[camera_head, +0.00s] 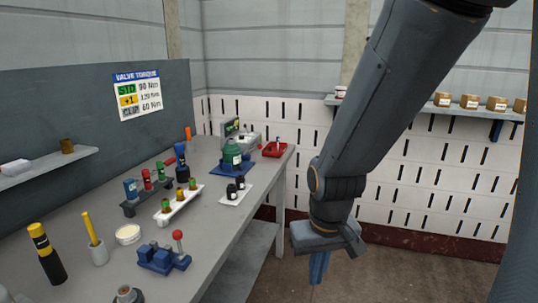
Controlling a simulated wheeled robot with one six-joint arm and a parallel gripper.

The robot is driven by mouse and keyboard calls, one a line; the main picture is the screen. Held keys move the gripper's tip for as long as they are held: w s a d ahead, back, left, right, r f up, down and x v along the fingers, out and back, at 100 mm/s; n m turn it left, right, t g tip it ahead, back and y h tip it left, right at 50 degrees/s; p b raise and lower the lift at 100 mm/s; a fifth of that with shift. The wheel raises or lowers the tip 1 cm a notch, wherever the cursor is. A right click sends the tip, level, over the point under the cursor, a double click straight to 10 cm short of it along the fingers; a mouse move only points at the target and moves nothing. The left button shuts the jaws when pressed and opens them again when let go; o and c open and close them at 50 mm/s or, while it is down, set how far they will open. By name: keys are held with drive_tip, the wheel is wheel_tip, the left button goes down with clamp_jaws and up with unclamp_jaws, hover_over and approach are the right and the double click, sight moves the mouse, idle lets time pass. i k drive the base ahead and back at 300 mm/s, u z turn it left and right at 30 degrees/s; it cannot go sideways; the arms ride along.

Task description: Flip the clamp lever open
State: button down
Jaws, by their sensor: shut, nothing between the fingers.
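A blue clamp-like block (158,259) sits on the near part of the workbench. A lever with a red ball knob (178,235) stands roughly upright at its right side. My gripper (318,268) hangs pointing down to the right of the bench, over the floor, well apart from the lever. Its blue fingers are together and hold nothing. A second blue base (232,169) farther back carries a dark green bottle-shaped part (231,154); whether it has a lever is too small to tell.
Bare bench top lies right of the clamp.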

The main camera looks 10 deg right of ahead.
sight(260, 146)
drive_tip(key=z, duration=0.65)
drive_tip(key=i, duration=1.05)
drive_tip(key=u, duration=0.35)
